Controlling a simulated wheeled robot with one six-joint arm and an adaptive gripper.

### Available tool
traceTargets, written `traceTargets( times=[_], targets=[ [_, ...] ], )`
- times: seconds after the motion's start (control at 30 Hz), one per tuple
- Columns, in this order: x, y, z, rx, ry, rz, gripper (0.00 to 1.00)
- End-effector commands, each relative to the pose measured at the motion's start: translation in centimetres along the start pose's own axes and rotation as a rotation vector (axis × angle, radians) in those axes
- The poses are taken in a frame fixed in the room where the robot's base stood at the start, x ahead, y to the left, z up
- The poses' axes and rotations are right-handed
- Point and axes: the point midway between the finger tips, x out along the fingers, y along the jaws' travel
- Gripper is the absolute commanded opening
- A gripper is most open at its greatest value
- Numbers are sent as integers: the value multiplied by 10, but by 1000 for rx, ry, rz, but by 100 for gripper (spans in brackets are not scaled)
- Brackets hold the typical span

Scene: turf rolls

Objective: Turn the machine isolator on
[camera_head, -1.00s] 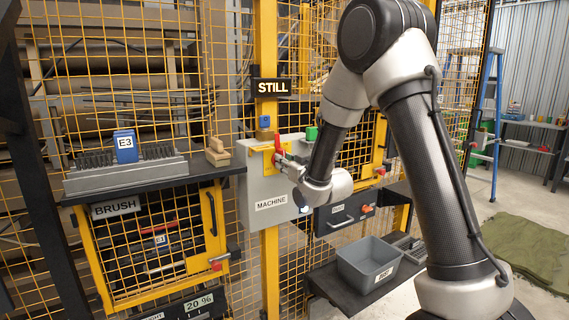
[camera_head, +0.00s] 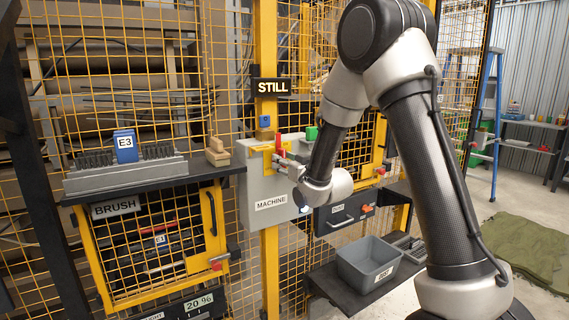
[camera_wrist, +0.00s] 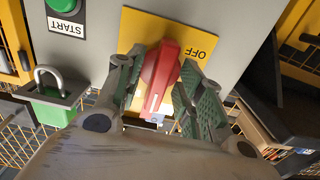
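The machine isolator is a red handle (camera_head: 281,146) on a yellow plate (camera_head: 268,163) on the grey box labelled MACHINE (camera_head: 254,190). In the head view the handle stands close to upright. In the wrist view the red handle (camera_wrist: 161,75) lies between the two green-padded fingers of my gripper (camera_wrist: 160,88), which close in on both its sides. The word OFF (camera_wrist: 203,48) shows on the yellow plate beside it, upside down in this view. In the head view my gripper (camera_head: 287,160) is at the handle, its fingers partly hidden.
A grey bin (camera_head: 368,262) stands on a low shelf. The BRUSH shelf (camera_head: 150,185) and yellow mesh fence are to the left. A STILL sign (camera_head: 271,86) hangs above.

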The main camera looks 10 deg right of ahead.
Motion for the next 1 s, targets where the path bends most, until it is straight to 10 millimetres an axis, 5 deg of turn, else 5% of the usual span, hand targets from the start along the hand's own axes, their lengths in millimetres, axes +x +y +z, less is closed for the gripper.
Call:
traceTargets(
  times=[0.27, 0.63, 1.0],
  targets=[
    [-10, 0, 0, 0, 0, 0, 38],
    [-69, 0, 0, 0, 0, 1, 38],
    [-75, 0, 0, -1, 0, 0, 38]
  ],
)
